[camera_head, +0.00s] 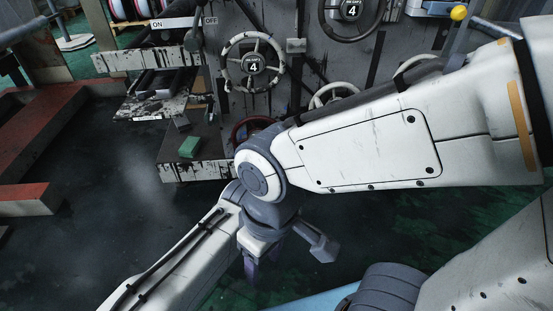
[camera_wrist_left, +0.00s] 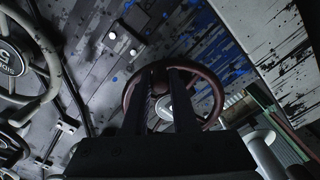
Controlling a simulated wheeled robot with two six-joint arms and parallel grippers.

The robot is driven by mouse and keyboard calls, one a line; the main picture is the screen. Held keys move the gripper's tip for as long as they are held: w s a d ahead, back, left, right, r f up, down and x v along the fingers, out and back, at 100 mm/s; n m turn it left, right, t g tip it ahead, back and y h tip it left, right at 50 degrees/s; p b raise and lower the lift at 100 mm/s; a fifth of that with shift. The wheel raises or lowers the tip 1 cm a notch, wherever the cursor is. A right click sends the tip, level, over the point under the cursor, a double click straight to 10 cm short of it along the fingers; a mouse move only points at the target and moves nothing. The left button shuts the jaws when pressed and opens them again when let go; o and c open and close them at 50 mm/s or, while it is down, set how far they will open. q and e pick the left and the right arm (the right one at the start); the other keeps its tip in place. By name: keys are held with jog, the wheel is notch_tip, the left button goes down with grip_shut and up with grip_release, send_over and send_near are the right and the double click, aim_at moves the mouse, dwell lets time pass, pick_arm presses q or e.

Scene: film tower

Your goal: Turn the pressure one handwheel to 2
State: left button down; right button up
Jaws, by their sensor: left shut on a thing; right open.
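A dark red handwheel (camera_wrist_left: 129,94) fills the middle of the left wrist view; its pale hub label is too dark to read. Its rim also shows in the head view (camera_head: 238,128), partly hidden behind my arm. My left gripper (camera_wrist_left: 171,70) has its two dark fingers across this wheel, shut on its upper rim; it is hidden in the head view. A worn white handwheel (camera_head: 228,58) reads 4 on its hub; a dark handwheel (camera_head: 385,22) at the top also reads 4. I cannot tell which is pressure one. My right gripper (camera_head: 288,260) is open and empty, low over the floor.
Another white handwheel (camera_head: 316,100) sits partly behind my arm. A green block (camera_head: 190,147) lies on a paint-chipped ledge (camera_head: 195,172). An ON/OFF lever (camera_head: 197,40) stands at upper left. Red beams (camera_head: 40,115) edge the left; the dark floor between is clear.

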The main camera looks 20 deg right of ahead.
pick_arm(q)
jog(key=shift+s+d, duration=0.1)
jog(key=shift+d, duration=0.15)
jog(key=c, duration=0.7)
grip_release()
jog(key=shift+r, duration=0.1)
jog(key=shift+a, duration=0.1)
jog(key=shift+a, duration=0.15)
